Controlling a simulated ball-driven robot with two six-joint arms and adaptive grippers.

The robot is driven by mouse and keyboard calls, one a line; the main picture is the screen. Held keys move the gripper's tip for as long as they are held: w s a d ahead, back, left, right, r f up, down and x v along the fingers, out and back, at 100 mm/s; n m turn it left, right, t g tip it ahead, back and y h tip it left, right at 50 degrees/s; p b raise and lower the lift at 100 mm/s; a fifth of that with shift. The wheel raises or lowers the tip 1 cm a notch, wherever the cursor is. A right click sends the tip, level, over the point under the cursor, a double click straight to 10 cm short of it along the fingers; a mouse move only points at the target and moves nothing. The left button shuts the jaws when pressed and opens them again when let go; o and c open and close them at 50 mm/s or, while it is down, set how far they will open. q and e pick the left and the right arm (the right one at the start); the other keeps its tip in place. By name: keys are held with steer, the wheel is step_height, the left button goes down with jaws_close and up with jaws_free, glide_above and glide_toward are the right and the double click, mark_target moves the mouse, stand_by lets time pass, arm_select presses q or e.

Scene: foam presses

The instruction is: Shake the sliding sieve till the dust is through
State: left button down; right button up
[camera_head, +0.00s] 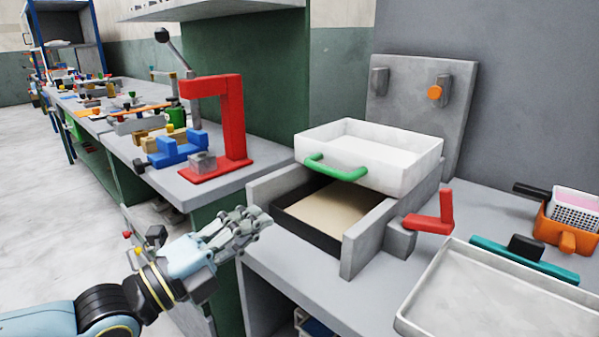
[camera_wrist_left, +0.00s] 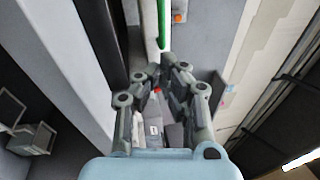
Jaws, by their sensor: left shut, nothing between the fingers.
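The sliding sieve (camera_head: 385,152) is a white, open-topped box with a green handle (camera_head: 336,168) on its front. It sits on grey side rails (camera_head: 368,235). Below it, a dark tray (camera_head: 308,228) holds beige dust (camera_head: 325,210). My left gripper (camera_head: 262,216) is shut and empty, left of and lower than the handle, near the front end of the left rail and apart from the handle. In the left wrist view its fingers (camera_wrist_left: 158,78) converge, with the green handle (camera_wrist_left: 163,22) beyond them. My right gripper is not in view. The sieve's contents cannot be made out.
A red crank-like lever (camera_head: 432,215) sticks out beside the right rail. A pale tray (camera_head: 500,300) lies at the front right, near an orange holder (camera_head: 565,228). A red press frame (camera_head: 228,125) stands on the left bench. The floor (camera_head: 60,210) at left is open.

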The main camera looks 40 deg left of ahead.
arm_select(q)
steer(key=n+y, duration=0.1)
steer(key=n, duration=0.1)
steer(key=y, duration=0.1)
glide_toward(326, 169)
steer(key=w, duration=0.2)
steer(key=w+b, duration=0.1)
steer(key=w, duration=0.1)
steer(key=w+b, duration=0.1)
steer(key=w, duration=0.1)
steer(key=shift+w+d+r, duration=0.15)
steer(key=shift+d+r, duration=0.1)
steer(key=shift+w+r+b, duration=0.15)
steer(key=shift+w+b, duration=0.15)
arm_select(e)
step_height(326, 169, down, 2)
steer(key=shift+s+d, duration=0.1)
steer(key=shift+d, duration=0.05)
arm_select(q)
steer(key=shift+w+r, duration=0.1)
steer(key=shift+w, duration=0.45)
steer(key=shift+w+d+r+t, duration=0.1)
steer(key=shift+w+r+t, duration=0.1)
steer(key=shift+w+t, duration=0.1)
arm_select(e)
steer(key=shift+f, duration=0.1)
